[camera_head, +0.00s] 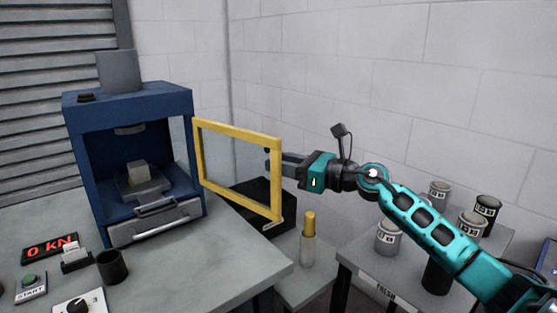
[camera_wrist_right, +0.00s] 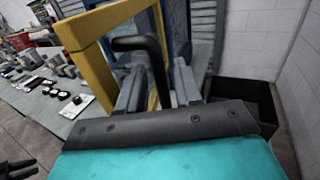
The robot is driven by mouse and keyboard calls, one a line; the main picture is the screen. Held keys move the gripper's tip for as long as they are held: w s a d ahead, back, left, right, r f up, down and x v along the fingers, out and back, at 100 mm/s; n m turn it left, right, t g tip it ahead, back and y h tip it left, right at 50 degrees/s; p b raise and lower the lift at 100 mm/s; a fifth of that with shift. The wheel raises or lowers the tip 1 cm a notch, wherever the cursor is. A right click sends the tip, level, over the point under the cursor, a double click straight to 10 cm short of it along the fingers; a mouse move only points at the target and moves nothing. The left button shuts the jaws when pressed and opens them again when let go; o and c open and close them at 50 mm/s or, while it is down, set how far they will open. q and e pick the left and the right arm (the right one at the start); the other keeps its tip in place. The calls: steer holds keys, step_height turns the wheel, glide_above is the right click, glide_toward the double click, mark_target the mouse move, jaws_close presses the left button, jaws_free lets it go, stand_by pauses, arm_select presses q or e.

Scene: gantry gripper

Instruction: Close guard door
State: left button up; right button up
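The guard door (camera_head: 236,133) is a yellow frame with a clear pane, standing open at the right side of the blue press (camera_head: 84,160). In the right wrist view the yellow frame (camera_wrist_right: 92,75) is close, with a black bent handle (camera_wrist_right: 140,44) on it. My right gripper (camera_head: 275,157) is at the door's outer edge. In the wrist view its two grey fingers (camera_wrist_right: 158,92) stand apart, one on each side of a leg of the handle, with gaps showing. The handle is mostly hidden in the head view.
A black bin (camera_head: 262,205) stands behind and below the door. A gold-capped bottle (camera_head: 308,240) stands on a low surface to its right. A black cup (camera_head: 112,267) and a START button box (camera_head: 30,286) are on the bench. Several cans (camera_head: 389,238) stand on the right table.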

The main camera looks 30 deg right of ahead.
steer(key=shift+w+a, duration=0.3)
steer(key=shift+w, duration=0.15)
steer(key=shift+c, duration=0.4)
jaws_close()
